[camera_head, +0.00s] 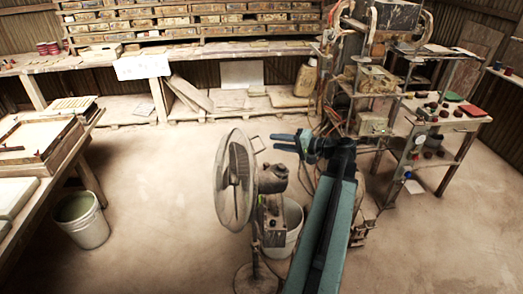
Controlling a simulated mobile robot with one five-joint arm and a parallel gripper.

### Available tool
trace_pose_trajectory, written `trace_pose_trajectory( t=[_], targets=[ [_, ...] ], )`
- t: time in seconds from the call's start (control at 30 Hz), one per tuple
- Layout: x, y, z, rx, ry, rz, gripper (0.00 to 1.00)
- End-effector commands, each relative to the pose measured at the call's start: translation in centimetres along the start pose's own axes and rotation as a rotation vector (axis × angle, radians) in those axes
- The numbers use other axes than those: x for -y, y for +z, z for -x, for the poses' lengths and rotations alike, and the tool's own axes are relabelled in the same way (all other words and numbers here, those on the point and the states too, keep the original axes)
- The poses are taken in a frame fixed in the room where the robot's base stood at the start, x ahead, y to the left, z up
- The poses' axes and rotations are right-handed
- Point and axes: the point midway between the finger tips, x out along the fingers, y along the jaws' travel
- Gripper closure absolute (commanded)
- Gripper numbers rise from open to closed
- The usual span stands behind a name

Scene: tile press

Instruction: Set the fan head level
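The standing fan's round caged head (235,182) is in the middle of the head view, seen nearly edge-on and facing left. Its dark motor housing (273,179) is behind it, on the right. A thin loop like a handle (259,144) sticks out near the head's upper right edge. The head looks somewhat tilted; its exact angle is hard to tell. The fan's pole runs down to a round base (257,279) on the floor. My gripper (275,142) is right of the loop and above the motor housing, pointing left.
A white bucket (291,232) stands behind the fan pole, beside my arm. Another bucket (81,221) stands by the left table (75,165). A cluttered press machine (375,85) is at the back right.

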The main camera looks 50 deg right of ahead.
Motion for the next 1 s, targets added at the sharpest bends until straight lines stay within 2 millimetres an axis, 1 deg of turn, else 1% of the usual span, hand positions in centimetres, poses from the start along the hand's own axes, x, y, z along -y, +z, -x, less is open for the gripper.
trace_pose_trajectory(
  t=[0.03,0.2,0.27,0.37,0.5,0.6,0.7,0.8,1.0],
  targets=[
    [-1.0,0.1,0.0,-0.004,0.001,-0.001,0.68],
    [-1.1,-0.3,0.5,-0.013,0.003,-0.003,0.68],
    [-1.1,-0.4,0.3,-0.015,0.003,-0.003,0.68],
    [-1.3,-0.4,-1.1,-0.015,0.003,-0.004,0.68],
    [-1.4,-0.6,-3.7,-0.017,0.004,-0.004,0.68],
    [-1.4,-0.7,-5.2,-0.019,0.004,-0.004,0.68],
    [-1.3,-0.7,-6.2,-0.019,0.004,-0.004,0.68],
    [-1.2,-0.7,-6.7,-0.021,0.005,-0.004,0.68],
    [-1.2,-0.7,-6.7,-0.022,0.005,-0.005,0.68]
  ],
)
